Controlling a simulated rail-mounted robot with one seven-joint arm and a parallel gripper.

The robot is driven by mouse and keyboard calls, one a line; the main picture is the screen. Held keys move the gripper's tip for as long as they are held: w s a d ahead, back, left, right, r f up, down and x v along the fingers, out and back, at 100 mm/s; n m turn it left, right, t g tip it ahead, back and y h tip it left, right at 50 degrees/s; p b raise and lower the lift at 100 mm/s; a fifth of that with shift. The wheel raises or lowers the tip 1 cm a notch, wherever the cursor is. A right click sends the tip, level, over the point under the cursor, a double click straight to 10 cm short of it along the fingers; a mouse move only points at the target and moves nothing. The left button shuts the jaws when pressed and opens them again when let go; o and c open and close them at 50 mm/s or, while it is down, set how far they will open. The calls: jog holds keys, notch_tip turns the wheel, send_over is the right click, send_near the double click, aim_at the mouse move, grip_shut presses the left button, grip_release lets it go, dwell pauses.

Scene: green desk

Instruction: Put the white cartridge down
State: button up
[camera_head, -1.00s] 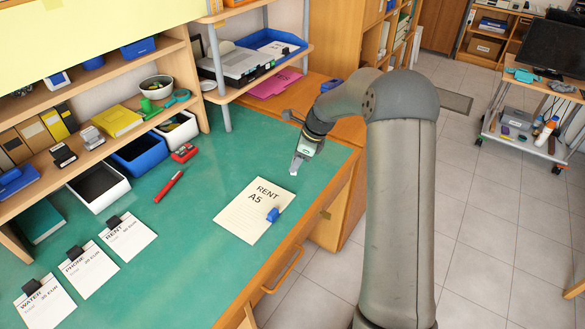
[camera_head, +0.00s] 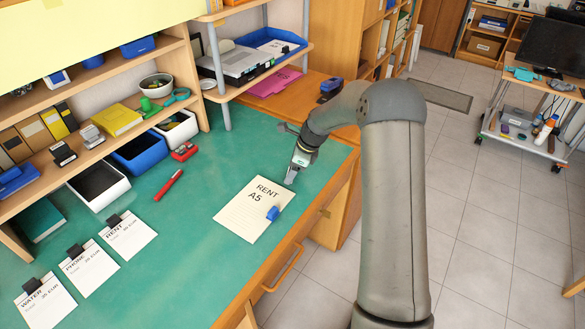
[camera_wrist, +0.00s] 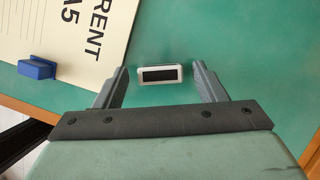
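The white cartridge (camera_wrist: 160,74), with a black face towards the camera, is between my gripper's two fingers in the wrist view. My gripper (camera_wrist: 161,80) is open around it, and a narrow strip of green shows on each side between finger and cartridge. In the head view my gripper (camera_head: 291,176) points down low over the green desk (camera_head: 195,225), just right of the RENT A5 sheet (camera_head: 240,220). The cartridge is hard to tell apart from the fingertips there. I cannot tell whether it touches the desk.
A blue block (camera_head: 273,213) sits on the sheet's right side. A red marker (camera_head: 169,186) and three clipped notes (camera_head: 128,235) lie to the left. Bins and shelves line the back left. The desk's front edge is close on the right.

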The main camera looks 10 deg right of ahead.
jog(key=v, duration=1.2)
jog(key=s+a+r+n+g+h, duration=0.1)
jog(key=s+a+r+n, duration=0.15)
jog(key=s+n, duration=0.5)
jog(key=s+a+r+n+h, duration=0.1)
jog(key=s+a+r+n, duration=0.2)
jog(key=s, duration=0.8)
jog(key=s+f+n+h, duration=0.2)
jog(key=s+n, duration=1)
jog(key=s, duration=0.7)
jog(key=shift+d+g, duration=0.3)
